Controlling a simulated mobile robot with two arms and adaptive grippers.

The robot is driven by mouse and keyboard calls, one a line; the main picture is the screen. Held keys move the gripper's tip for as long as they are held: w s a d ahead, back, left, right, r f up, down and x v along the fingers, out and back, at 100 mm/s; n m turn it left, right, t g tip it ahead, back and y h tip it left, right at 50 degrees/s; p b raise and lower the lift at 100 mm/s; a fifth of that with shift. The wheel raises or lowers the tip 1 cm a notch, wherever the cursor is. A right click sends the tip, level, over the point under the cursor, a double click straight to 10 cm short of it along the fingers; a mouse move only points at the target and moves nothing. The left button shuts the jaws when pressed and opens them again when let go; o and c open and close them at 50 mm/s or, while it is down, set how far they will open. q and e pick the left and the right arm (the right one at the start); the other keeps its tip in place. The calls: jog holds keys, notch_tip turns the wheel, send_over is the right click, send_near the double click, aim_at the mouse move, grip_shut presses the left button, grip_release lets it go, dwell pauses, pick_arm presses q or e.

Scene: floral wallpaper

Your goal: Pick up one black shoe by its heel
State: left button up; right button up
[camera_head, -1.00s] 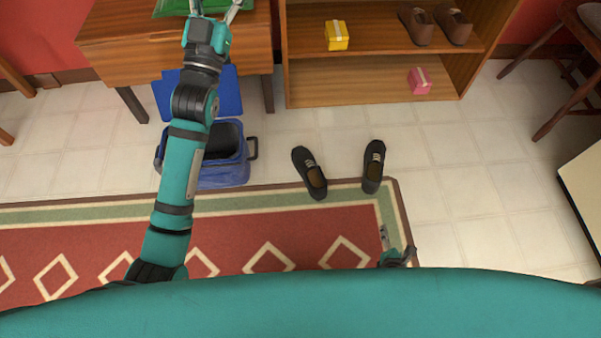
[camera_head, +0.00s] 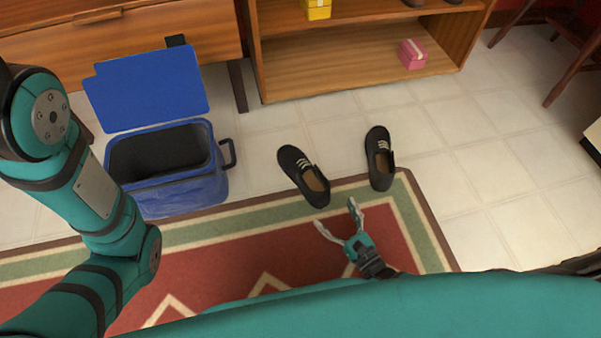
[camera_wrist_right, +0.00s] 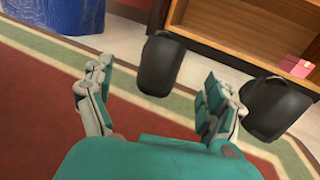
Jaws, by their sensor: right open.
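Two black shoes stand on the floor at the rug's far edge, toes pointing away from me. The left shoe (camera_head: 304,175) has its heel at the rug border; the right shoe (camera_head: 380,158) is beside it with a gap between. My right gripper (camera_head: 337,216) is open and empty, low over the rug and just short of the left shoe's heel, not touching it. In the right wrist view the left shoe's heel (camera_wrist_right: 161,65) shows beyond and between the open fingers (camera_wrist_right: 158,98), and the right shoe's heel (camera_wrist_right: 273,106) is to the right of them. My left gripper is out of view.
A blue bin (camera_head: 175,188) with its lid open stands left of the shoes. A wooden shelf (camera_head: 350,72) behind holds a yellow box (camera_head: 318,9) and a pink box (camera_head: 412,54). The patterned rug (camera_head: 270,240) lies in front. Tiled floor at right is clear.

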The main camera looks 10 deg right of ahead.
jog(key=b, duration=0.2)
send_near(309, 173)
jog(key=shift+w+a+f, duration=0.15)
jog(key=shift+w+a, duration=0.5)
jog(key=shift+w, duration=0.05)
jog(key=b+x, duration=0.2)
jog(key=x, duration=0.1)
jog(key=b+x, duration=0.1)
jog(key=shift+w+d, duration=0.15)
jog(key=shift+w, duration=0.6)
jog(key=shift+c, duration=0.2)
jog(key=c, duration=1.4)
